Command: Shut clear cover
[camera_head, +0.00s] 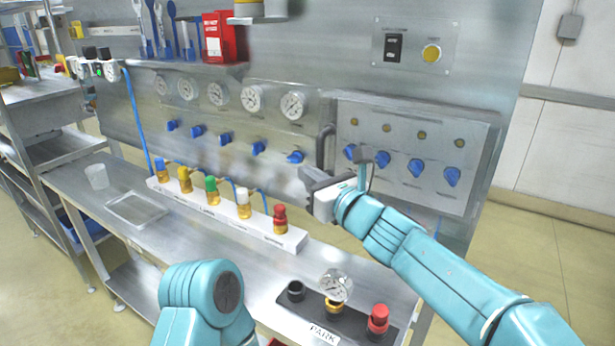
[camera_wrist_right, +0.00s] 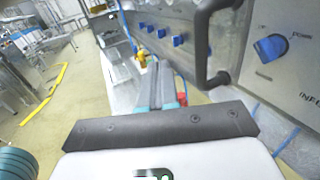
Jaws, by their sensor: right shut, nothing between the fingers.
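The clear cover (camera_head: 415,108) appears as a see-through framed panel over several blue knobs on the right of the steel back wall. A dark vertical handle (camera_head: 325,146) is at its left edge, also large in the right wrist view (camera_wrist_right: 203,45). I cannot tell whether the cover sits fully flush. My right gripper (camera_head: 308,180) is shut and empty, just below and left of the handle, apart from it as far as I can see. In the wrist view its fingers (camera_wrist_right: 165,88) point left of the handle. My left gripper is out of view; only part of its arm shows.
A white rack (camera_head: 230,222) with several coloured-capped fittings stands on the steel bench (camera_head: 205,255). A black PARK tray (camera_head: 325,325) with a gauge (camera_head: 336,286) and a red-capped fitting (camera_head: 377,318) is at front. A clear tray (camera_head: 137,209) and cup (camera_head: 96,177) are at left.

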